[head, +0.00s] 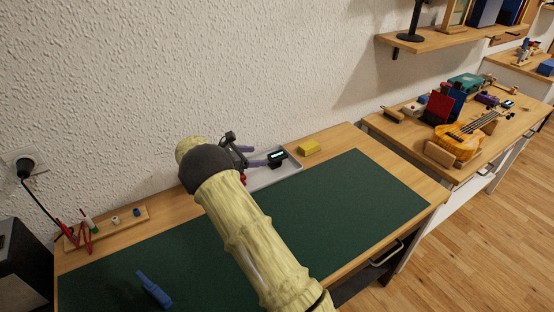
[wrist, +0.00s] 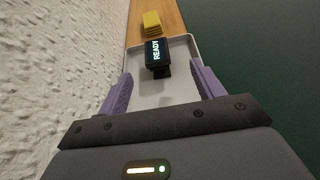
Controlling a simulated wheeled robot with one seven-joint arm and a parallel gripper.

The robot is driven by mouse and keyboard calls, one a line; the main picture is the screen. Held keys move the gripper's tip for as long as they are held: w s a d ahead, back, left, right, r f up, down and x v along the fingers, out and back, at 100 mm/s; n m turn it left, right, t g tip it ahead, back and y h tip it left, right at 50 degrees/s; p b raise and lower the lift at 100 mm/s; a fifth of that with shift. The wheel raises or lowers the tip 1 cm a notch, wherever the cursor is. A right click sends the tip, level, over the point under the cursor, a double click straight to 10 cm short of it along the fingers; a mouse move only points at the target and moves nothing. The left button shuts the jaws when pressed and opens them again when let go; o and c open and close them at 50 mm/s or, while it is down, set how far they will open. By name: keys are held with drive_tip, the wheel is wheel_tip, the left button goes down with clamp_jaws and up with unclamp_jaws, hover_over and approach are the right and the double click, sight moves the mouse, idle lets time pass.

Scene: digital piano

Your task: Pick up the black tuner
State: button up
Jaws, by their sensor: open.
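The black tuner (wrist: 157,56) shows a lit screen reading "READY" in the wrist view. It stands in a shallow light-grey tray (wrist: 180,93). In the head view the tuner (head: 277,157) is near the tray's right part, and the tray (head: 284,173) lies at the back of the desk by the wall. My gripper (wrist: 160,84) is open, with purple fingers on either side of the tray's middle. The tuner is beyond the fingertips, roughly centred between them, and nothing is held. My arm hides part of the tray in the head view.
A yellow block (head: 309,147) lies just beyond the tray, also in the wrist view (wrist: 152,23). The textured wall (wrist: 50,70) runs close along the left. A green mat (head: 370,195) is largely clear. A blue object (head: 154,289) lies at its front left.

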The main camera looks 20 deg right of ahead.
sight(277, 155)
drive_tip(key=x, duration=0.6)
drive_tip(key=shift+a, duration=0.1)
drive_tip(key=shift+w+f+x, duration=0.1)
drive_tip(key=shift+w+x, duration=0.1)
drive_tip(key=shift+x, duration=1.15)
drive_tip(key=shift+w+f+x, duration=0.1)
drive_tip(key=shift+w+x, duration=0.05)
drive_tip(key=shift+x, duration=1.15)
drive_tip(key=shift+a, duration=0.2)
drive_tip(key=c, duration=1.1)
drive_tip(key=shift+o, duration=0.2)
drive_tip(key=shift+r, duration=0.15)
wheel_tip(277, 155, up, 10)
drive_tip(key=shift+f, duration=0.1)
